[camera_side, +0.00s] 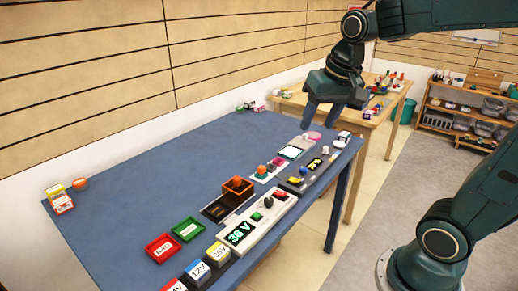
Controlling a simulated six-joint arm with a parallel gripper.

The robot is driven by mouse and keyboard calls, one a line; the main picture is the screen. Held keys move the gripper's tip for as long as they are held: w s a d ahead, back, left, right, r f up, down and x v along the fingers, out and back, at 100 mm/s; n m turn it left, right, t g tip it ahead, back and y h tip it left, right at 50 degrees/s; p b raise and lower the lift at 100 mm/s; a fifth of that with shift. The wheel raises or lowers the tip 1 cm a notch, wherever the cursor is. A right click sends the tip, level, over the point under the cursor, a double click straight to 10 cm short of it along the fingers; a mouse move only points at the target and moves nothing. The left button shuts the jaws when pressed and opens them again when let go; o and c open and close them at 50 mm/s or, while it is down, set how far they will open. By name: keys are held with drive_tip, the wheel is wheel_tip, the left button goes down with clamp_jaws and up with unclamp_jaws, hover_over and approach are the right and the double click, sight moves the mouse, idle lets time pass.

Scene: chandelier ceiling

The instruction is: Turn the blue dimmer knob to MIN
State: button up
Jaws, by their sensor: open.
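My gripper (321,117) hangs open and empty above the far right part of the blue table, its two fingers pointing down. It is well above the devices and touches none. A grey panel (321,175) lies below it near the table's right edge, with small yellow, black and bluish parts. No MIN mark or pointer direction is readable.
On the blue table (130,190) are red (160,249) and green (188,230) trays, several voltage blocks (198,272), an orange open box (237,188) and a pale device (297,148). The table's left middle is clear. A wooden table (352,114) with small items stands behind.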

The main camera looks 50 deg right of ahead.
drive_tip(key=w+d+f+m+g, duration=0.2)
drive_tip(key=w+d+f+m, duration=0.35)
drive_tip(key=w+d, duration=0.45)
drive_tip(key=m+g, duration=0.2)
drive_tip(key=m, duration=0.4)
hover_over(304, 168)
wheel_tip(304, 168, down, 10)
drive_tip(key=shift+f+y, duration=0.25)
drive_tip(key=shift+y, duration=0.15)
drive_tip(key=shift+a+f, duration=0.1)
wheel_tip(304, 168, down, 14)
drive_tip(key=shift+r, duration=0.25)
drive_tip(key=c, duration=1)
